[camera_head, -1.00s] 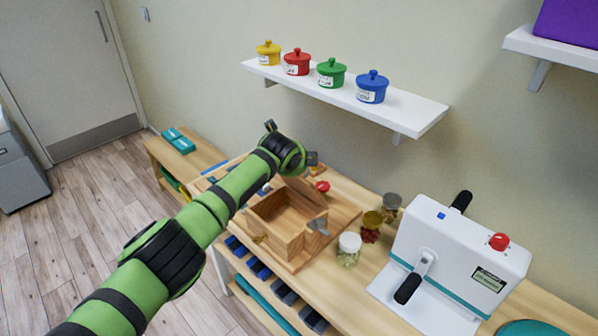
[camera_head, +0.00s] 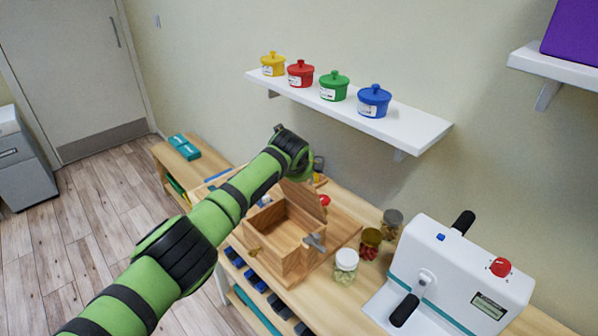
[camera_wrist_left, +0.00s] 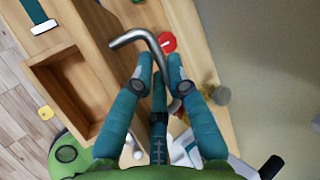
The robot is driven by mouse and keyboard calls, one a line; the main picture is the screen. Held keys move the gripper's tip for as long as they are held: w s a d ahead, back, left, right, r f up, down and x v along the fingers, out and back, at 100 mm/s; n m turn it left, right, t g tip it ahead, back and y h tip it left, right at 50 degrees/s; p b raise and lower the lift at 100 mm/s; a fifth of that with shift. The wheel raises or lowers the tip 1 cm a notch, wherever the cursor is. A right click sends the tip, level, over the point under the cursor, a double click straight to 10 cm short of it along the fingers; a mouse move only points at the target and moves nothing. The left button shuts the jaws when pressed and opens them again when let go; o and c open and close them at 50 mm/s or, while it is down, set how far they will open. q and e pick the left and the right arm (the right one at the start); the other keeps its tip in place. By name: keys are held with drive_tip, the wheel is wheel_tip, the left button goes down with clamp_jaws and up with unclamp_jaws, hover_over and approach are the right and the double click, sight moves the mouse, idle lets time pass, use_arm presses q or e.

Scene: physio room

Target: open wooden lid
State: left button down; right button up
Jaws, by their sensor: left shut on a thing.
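The wooden box (camera_head: 283,252) stands on a wooden board on the bench, its inside partly in sight. Its wooden lid (camera_head: 302,198) is raised at the back, tilted up from the opening. The box's open compartment (camera_wrist_left: 72,92) also shows left of my fingers in the left wrist view. My left gripper (camera_wrist_left: 160,68) has its teal fingers shut on a bent metal handle (camera_wrist_left: 143,38). In the head view my own wrist hides the fingertips and part of the lid. My right gripper is in neither view.
Jars, one with a white lid (camera_head: 346,257), stand right of the box. A white machine (camera_head: 455,275) with black grips is further right. A wall shelf (camera_head: 400,128) with coloured pots hangs above. A red part (camera_wrist_left: 167,42) lies close beside the handle.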

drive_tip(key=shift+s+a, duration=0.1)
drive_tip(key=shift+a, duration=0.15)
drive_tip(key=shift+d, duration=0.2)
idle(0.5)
